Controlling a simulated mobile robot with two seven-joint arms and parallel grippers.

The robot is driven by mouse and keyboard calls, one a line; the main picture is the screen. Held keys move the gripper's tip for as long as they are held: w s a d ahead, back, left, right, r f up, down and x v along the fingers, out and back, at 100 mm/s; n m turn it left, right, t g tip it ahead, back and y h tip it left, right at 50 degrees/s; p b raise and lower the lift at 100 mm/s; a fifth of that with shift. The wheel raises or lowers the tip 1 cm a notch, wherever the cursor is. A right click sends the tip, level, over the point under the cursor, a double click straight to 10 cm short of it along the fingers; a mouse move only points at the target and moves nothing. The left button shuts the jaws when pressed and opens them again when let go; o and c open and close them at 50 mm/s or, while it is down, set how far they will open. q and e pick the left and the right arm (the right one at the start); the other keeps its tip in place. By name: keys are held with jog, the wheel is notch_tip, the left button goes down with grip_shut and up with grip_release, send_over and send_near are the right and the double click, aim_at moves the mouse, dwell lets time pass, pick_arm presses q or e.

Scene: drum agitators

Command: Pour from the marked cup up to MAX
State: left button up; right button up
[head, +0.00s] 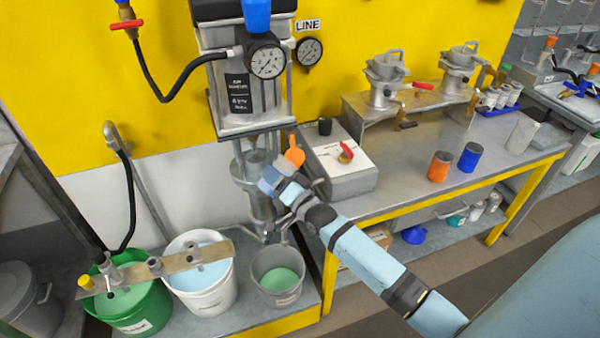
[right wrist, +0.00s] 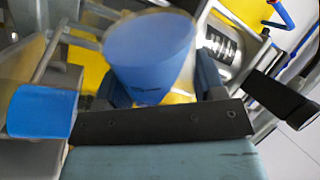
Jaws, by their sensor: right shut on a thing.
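My right gripper (head: 272,186) is at the front of the tall machine (head: 242,95), beside its clear lower column (head: 257,150). It is shut on a blue cup (right wrist: 150,55), which fills the top middle of the right wrist view and has a small dark mark low on its side. The cup's contents are hidden. In the head view the gripper and arm cover part of the column. An orange spout-like piece (head: 294,151) is just above and right of the gripper. I cannot read any MAX mark. My left gripper is out of view.
A green bucket (head: 150,318), a white bucket (head: 205,298) and a grey bucket (head: 278,289) stand below on the low bench. A control box (head: 340,165) stands right of the column. An orange cup (head: 440,166) and another blue cup (head: 470,157) stand on the metal table.

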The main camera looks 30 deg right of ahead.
jog(key=shift+f, duration=0.15)
jog(key=shift+f+n, duration=0.1)
jog(key=shift+n, duration=0.2)
jog(key=shift+r+n+y+p, duration=0.35)
jog(key=shift+n+y+p, duration=0.05)
jog(key=shift+n+p, duration=0.5)
jog(key=shift+a+n+g, duration=0.15)
jog(key=shift+n+g, duration=0.15)
jog(key=shift+n, duration=0.2)
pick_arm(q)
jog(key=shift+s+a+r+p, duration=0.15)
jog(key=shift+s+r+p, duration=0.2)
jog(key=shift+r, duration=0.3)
pick_arm(e)
jog(key=a+f+n+g, duration=0.1)
jog(key=a+f+n, duration=0.3)
jog(key=f+n, duration=0.2)
jog(key=shift+f+n, duration=0.35)
jog(key=shift+n, duration=0.45)
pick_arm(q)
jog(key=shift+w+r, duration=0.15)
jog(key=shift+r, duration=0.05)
